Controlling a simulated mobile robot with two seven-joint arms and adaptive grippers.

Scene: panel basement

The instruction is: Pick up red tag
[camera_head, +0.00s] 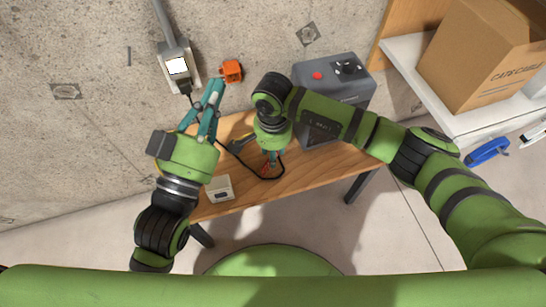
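A small red thing, which looks like the red tag (265,167), lies on the wooden table just below my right gripper (270,157). The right gripper points down at the table and its arm hides most of it. I cannot tell whether its fingers touch or hold the tag. My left gripper (214,91) is up by the concrete wall, with teal fingers pointing toward an orange block (231,71). It is away from the red tag, and its fingertips are too close together in this view to tell whether they are open.
The wooden table (233,205) carries a white box (219,188), a black cable loop and a grey machine (335,78) with a red button. A wall switch box (177,64) is at upper left. A shelf (404,50) with a cardboard box (482,53) stands right.

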